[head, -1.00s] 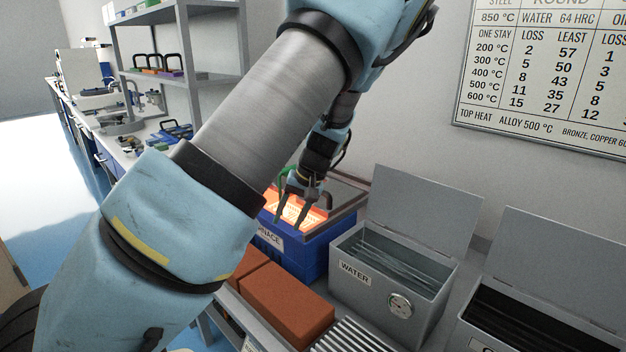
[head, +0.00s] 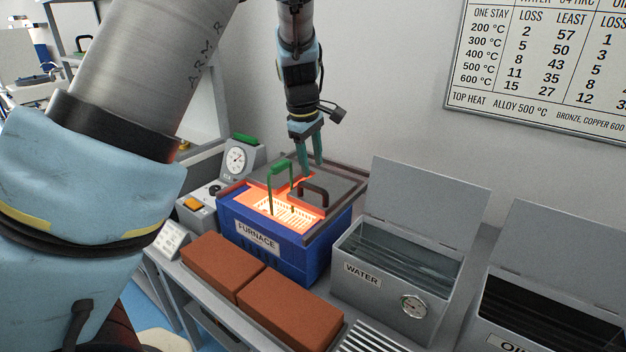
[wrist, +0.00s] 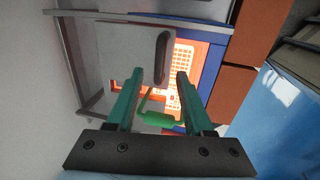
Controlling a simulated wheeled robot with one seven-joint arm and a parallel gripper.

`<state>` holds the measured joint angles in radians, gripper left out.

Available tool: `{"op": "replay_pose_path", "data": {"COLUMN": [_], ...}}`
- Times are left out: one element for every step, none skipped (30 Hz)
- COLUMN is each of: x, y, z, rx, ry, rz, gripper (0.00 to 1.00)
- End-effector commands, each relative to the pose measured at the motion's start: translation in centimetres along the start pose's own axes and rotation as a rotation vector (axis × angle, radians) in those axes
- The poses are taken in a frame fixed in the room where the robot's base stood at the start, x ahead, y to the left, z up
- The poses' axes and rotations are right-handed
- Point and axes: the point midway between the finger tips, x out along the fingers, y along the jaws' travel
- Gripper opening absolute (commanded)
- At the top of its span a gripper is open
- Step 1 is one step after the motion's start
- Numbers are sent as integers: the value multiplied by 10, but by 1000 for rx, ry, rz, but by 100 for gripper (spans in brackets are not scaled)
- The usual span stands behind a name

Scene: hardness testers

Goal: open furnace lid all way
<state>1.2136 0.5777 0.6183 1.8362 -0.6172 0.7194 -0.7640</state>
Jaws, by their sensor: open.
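The blue furnace (head: 295,258) has a flat grey lid (head: 345,182) with a dark arched handle (head: 318,187). The lid covers the back and right of the top; the front-left part is uncovered and glows orange. A light mesh basket (head: 290,217) with a tall green handle (head: 281,172) stands in the glowing opening. My gripper (head: 312,168) is open above the furnace top, pointing down near the lid handle. In the wrist view, the lid handle (wrist: 162,60) lies beyond the fingertips, and the green handle (wrist: 158,117) shows between the open fingers. Nothing is held.
Two red-brown bricks (head: 288,312) lie in front of the furnace. An open water tank (head: 392,285) and an oil tank (head: 545,320) stand to the right with raised lids. A dial gauge unit (head: 236,160) stands to the left. Wall is behind.

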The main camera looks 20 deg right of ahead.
Motion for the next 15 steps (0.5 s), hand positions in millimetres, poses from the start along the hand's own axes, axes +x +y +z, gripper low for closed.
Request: {"op": "replay_pose_path", "data": {"x": [10, 16, 23, 29, 34, 40, 44, 48, 52, 56, 58, 61, 62, 64, 65], "y": [-1, -2, -1, -1, -1, -1, -1, -1, -1, -1, -1, 0, 0, 0, 0], "z": [0, 0, 0, 0, 0, -1, -1, 0, 0, 0, 0, 0, 0, 0, 0], "rx": [-2, 0, -1, 0, 0, -1, 0, 0, 0, 1, 1, 1, 1, 2, 2], "ry": [0, 0, 0, 1, 0, 1, 1, 0, 0, 0, 1, 1, 1, 1, 1], "rz": [-5, -6, -4, -5, -5, -4, -4, -3, -3, -3, -3, -1, -1, -1, -1], "gripper": [52, 52, 52, 52, 52, 52, 52, 52, 52, 52, 52, 52, 52, 52, 52]}}
